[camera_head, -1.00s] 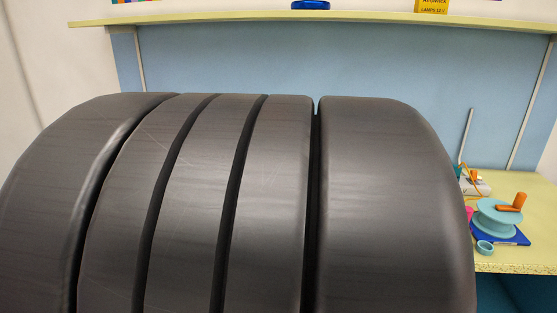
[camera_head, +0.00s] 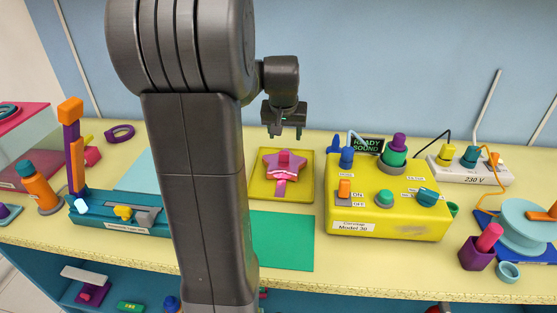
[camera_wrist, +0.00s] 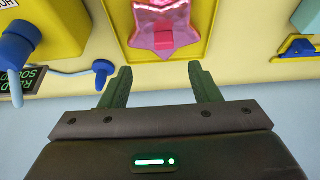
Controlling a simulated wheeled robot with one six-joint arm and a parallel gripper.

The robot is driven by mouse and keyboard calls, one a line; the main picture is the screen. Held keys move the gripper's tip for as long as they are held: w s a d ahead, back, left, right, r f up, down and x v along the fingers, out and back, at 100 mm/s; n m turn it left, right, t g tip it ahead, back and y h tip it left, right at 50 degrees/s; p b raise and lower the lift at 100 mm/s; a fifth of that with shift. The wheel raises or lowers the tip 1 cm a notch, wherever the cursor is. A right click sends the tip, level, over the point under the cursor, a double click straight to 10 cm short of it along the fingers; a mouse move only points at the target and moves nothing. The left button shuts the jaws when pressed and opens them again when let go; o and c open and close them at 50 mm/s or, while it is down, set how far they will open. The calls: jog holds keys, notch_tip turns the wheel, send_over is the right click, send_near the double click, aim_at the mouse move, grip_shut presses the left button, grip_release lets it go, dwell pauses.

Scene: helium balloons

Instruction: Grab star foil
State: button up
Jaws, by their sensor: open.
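The pink star foil (camera_head: 284,164) lies in a square yellow tray (camera_head: 255,188) on the bench, with a darker pink piece on top of it and a ribbon-like strip toward the front. My gripper (camera_head: 286,131) hangs above and behind the tray, apart from the star. In the wrist view the gripper (camera_wrist: 158,84) has its two dark green fingers spread with nothing between them. There the star (camera_wrist: 162,42) lies beyond the fingertips, partly cut off by the top edge of the picture.
A yellow machine (camera_head: 385,205) with knobs stands right of the tray. A teal device (camera_head: 122,218) is at the left. A green mat (camera_head: 283,240) lies flat in front. A white power strip (camera_head: 468,168) and a spool (camera_head: 525,225) are at the right.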

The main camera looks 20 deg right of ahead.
send_over(284, 154)
jog(key=s, duration=0.3)
jog(key=f, duration=0.6)
jog(key=shift+w+a, duration=0.15)
jog(key=shift+a, duration=0.15)
jog(key=x, duration=0.3)
jog(key=p+x, duration=0.1)
jog(key=shift+w+a+f, duration=0.1)
jog(key=shift+w+a, duration=0.15)
jog(key=shift+w, duration=0.1)
jog(key=shift+w+d+f, duration=0.15)
jog(key=shift+w+f, duration=0.05)
jog(key=shift+f, duration=0.3)
jog(key=shift+c, duration=0.5)
grip_shut()
